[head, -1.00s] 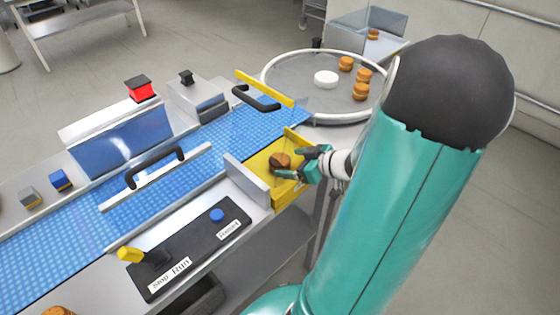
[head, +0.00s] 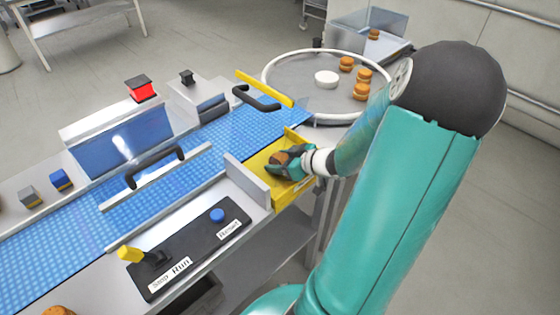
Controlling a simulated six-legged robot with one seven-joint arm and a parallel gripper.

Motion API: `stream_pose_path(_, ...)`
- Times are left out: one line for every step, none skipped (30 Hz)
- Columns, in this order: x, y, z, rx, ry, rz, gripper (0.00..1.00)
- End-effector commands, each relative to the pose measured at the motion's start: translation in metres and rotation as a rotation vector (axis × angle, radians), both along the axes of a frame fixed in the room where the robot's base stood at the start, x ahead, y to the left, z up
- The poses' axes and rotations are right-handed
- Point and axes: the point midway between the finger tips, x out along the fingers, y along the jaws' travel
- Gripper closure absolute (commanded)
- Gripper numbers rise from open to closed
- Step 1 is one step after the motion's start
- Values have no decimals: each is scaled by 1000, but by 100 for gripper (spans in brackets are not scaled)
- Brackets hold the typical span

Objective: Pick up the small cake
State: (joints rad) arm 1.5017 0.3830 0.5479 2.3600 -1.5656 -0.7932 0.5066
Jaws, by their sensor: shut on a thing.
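The small cake (head: 279,158) is round and brown and sits at the yellow tray (head: 259,165) beside the blue belt. My gripper (head: 284,163) comes in from the right and is shut on this cake. Its teal fingers cover part of the cake, and I cannot tell whether the cake still touches the tray.
A blue conveyor belt (head: 232,135) runs diagonally, with black handles above it. A round grey table (head: 292,77) at the back holds a white disc (head: 326,79) and several brown cakes (head: 361,91). A control panel (head: 192,247) with a yellow lever lies in front.

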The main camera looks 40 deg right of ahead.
Motion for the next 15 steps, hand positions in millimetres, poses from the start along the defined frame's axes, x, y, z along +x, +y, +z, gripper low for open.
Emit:
stream_pose_path(0,0,0,0,0,0,54)
stream_pose_path(0,0,0,0,0,0,54)
stream_pose_path(0,0,0,0,0,0,54)
stream_pose_path(0,0,0,0,0,0,54)
stream_pose_path(0,0,0,0,0,0,54)
stream_pose_path(0,0,1,-1,0,0,54)
stream_pose_path(0,-1,1,-1,0,0,54)
stream_pose_path(0,-1,2,-2,0,1,54)
stream_pose_path(0,-2,3,-3,0,1,54)
stream_pose_path(0,-2,5,-3,0,1,54)
stream_pose_path(0,-3,7,-4,0,1,54)
stream_pose_path(0,-5,10,-4,0,0,54)
stream_pose_path(0,-4,12,-4,-1,1,54)
stream_pose_path(0,-4,15,-4,-1,1,54)
stream_pose_path(0,-4,20,-5,-1,2,54)
